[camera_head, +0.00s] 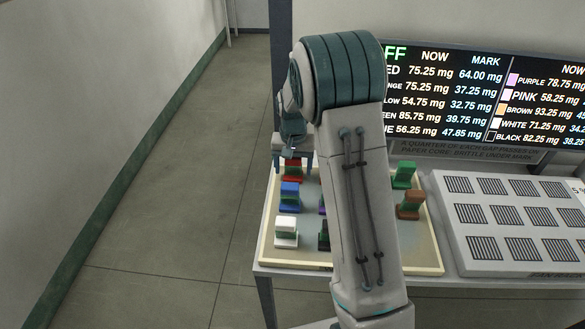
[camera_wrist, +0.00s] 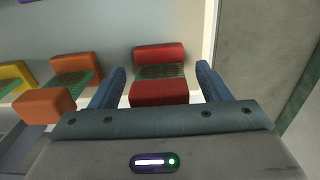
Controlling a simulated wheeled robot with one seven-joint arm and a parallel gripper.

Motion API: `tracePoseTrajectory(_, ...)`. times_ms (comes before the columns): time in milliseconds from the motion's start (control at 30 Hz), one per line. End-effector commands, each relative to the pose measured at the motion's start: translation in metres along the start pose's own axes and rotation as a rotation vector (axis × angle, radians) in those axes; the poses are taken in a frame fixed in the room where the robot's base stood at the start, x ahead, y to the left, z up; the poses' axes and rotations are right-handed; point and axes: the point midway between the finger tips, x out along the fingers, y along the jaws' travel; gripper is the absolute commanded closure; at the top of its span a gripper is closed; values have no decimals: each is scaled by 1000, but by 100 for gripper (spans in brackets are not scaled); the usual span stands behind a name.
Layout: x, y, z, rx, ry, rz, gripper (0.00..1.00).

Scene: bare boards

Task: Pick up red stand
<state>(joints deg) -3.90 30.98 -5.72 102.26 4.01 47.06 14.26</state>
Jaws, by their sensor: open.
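The red stand (camera_head: 293,173) is at the back left of the shallow tray (camera_head: 267,220). In the wrist view the red stand (camera_wrist: 158,92) has red ends and a green ribbed middle. My gripper (camera_head: 293,162) is over it, pointing down. In the wrist view my gripper (camera_wrist: 161,70) is open, with one blue finger to the left and one to the right of the red stand. Gaps show between the stand and both fingers. The stand's underside and its contact with the tray are hidden.
An orange stand (camera_wrist: 45,104) and a yellow one (camera_wrist: 12,74) are left of it in the wrist view. Blue (camera_head: 290,195), white (camera_head: 286,230), green (camera_head: 404,174) and brown (camera_head: 410,203) stands share the tray. A slotted white box (camera_head: 460,222) is right; a display (camera_head: 440,90) is behind.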

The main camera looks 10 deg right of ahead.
Motion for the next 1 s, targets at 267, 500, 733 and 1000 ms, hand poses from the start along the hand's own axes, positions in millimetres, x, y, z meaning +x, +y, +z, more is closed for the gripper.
tracePoseTrajectory(267, 4, 0, 0, 0, 2, -1, 29)
tracePoseTrajectory(500, 4, 0, 0, 0, 2, -1, 79)
tracePoseTrajectory(733, 3, 0, 0, 0, 3, -1, 79)
tracePoseTrajectory(1000, -36, -1, -1, 0, 7, -2, 79)
